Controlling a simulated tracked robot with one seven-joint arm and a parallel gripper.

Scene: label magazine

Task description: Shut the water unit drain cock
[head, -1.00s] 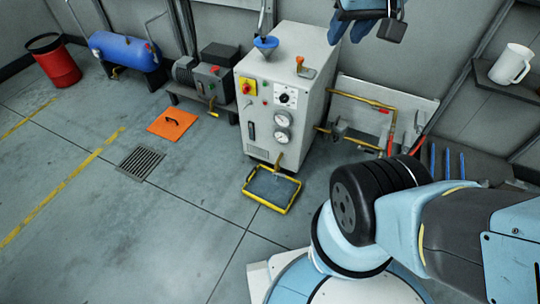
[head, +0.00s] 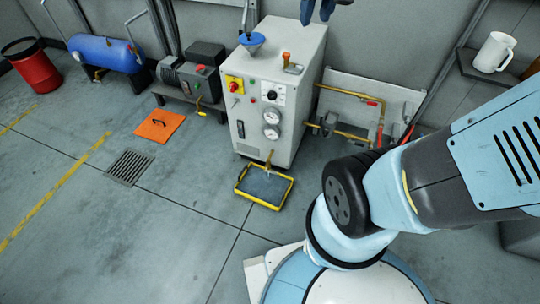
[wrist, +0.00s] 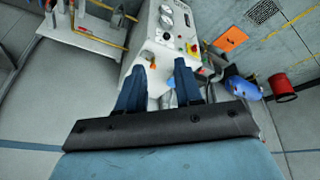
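The water unit (head: 285,85) looks to be the pale grey cabinet with two round gauges and a blue funnel on top; it also shows in the wrist view (wrist: 172,30). A small brass drain cock (head: 268,162) sticks out low on its front, above a yellow-rimmed tray (head: 240,192). The cock is too small to tell how its lever is set. My gripper (head: 318,8) is at the top edge of the head view, mostly cut off, above and apart from the cabinet. In the wrist view my gripper (wrist: 160,66) has its two blue fingers apart with nothing held.
Pipework with a yellow pipe and red handles (head: 355,108) stands right of the cabinet. A motor unit (head: 190,80), blue tank (head: 105,53) and red bin (head: 32,68) stand left. An orange plate (head: 159,125) and floor grate (head: 129,167) lie on otherwise open floor.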

